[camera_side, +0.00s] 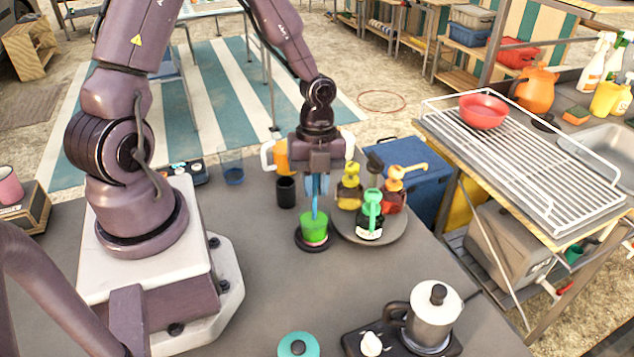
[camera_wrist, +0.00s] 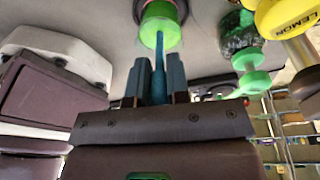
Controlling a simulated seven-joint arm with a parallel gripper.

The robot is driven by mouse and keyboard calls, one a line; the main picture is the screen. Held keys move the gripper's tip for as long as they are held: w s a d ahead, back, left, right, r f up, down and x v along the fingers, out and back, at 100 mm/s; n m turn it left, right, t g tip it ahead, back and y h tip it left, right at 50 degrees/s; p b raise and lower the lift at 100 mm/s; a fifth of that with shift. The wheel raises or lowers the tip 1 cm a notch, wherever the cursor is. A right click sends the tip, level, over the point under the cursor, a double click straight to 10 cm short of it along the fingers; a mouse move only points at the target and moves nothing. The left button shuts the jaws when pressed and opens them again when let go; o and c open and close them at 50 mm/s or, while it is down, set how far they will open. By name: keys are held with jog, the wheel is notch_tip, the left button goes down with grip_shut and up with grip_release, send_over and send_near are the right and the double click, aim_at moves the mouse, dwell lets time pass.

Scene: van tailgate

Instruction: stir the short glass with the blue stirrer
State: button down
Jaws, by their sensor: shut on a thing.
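My gripper (camera_side: 317,190) is shut on the blue stirrer (camera_side: 315,208) and holds it upright above the short glass (camera_side: 315,229). The glass has green contents with a pinkish band low down and stands on a dark round coaster (camera_side: 300,243). The stirrer's lower end reaches into the glass; its tip is hidden in the green. In the wrist view the stirrer (camera_wrist: 159,55) runs from between the fingers of my gripper (camera_wrist: 159,80) into the green glass (camera_wrist: 160,24). The fingers are above the rim, apart from the glass.
A round grey tray (camera_side: 395,232) with several pump bottles, one a green bottle (camera_side: 370,212), stands close right of the glass. A black cup (camera_side: 286,192) is behind left. A moka pot (camera_side: 433,315) and a teal-lidded thing (camera_side: 298,346) are in front. The counter left of the glass is clear.

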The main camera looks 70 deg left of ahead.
notch_tip(320, 180, up, 6)
jog(key=a, duration=0.1)
jog(key=shift+w+r, duration=0.25)
jog(key=shift+w, duration=0.1)
dwell(0.6)
jog(key=shift+a, duration=0.1)
dwell(0.6)
jog(key=shift+r, duration=2.5)
